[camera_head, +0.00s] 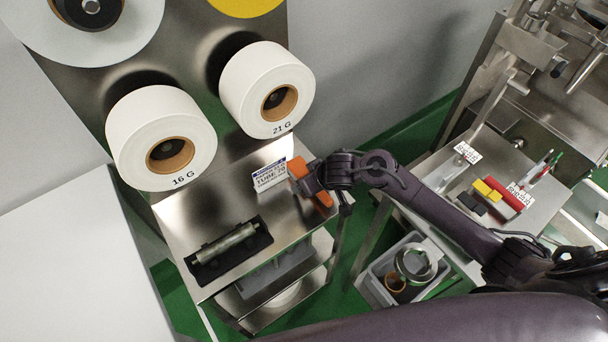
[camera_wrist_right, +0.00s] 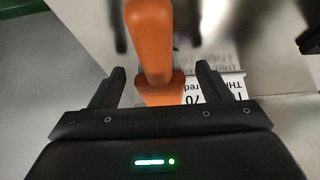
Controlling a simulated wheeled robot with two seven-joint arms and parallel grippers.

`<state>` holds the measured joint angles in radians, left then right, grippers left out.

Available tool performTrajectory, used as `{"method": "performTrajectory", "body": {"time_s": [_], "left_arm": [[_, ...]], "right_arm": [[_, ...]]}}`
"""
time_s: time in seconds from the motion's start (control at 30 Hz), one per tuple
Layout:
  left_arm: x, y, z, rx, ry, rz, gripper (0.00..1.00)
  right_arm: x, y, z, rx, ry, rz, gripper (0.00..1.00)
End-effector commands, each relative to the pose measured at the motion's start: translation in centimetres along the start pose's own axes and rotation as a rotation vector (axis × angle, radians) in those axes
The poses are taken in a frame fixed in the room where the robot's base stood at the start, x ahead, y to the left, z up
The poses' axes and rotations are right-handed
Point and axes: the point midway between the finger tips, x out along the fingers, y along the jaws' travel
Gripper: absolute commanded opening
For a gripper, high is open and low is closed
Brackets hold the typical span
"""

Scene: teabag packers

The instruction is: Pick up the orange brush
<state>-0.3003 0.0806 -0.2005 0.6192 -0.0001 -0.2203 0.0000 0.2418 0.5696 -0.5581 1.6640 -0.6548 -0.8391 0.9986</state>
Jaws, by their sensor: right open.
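The orange brush (camera_head: 298,168) is at the right end of the steel shelf under the rolls, partly hidden by my right gripper (camera_head: 311,182). Another orange part (camera_head: 325,199) shows on the near side of the gripper. In the right wrist view the brush (camera_wrist_right: 151,40) has a rounded handle and a wider block below it. My right gripper (camera_wrist_right: 161,75) is open there, with one finger on each side of the brush. Whether the fingers touch it I cannot tell. My left gripper is out of view.
A metal roller in a black tray (camera_head: 229,252) lies on the same shelf. White rolls (camera_head: 161,138) (camera_head: 267,90) hang above. A grey bin (camera_head: 379,290) stands below right, near a side table (camera_head: 450,178).

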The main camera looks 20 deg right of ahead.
Motion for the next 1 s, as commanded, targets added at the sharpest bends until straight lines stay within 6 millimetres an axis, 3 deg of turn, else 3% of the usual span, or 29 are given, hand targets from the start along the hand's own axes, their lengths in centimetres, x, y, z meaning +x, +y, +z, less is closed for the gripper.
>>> {"method": "performTrajectory", "body": {"time_s": [0.17, 0.57, 0.83, 1.0], "left_arm": [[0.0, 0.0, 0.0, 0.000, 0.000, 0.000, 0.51], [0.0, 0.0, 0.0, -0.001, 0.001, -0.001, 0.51], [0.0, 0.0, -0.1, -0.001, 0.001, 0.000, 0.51], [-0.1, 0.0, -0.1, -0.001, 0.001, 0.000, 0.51]], "right_arm": [[0.0, 0.0, -0.1, 0.000, 0.001, 0.000, 0.71], [-0.1, 0.0, -0.1, 0.001, 0.002, 0.000, 0.20], [-0.2, 0.0, 0.0, 0.001, 0.002, 0.000, 0.20], [-1.4, 0.0, 0.2, 0.002, 0.002, 0.000, 0.20]]}}
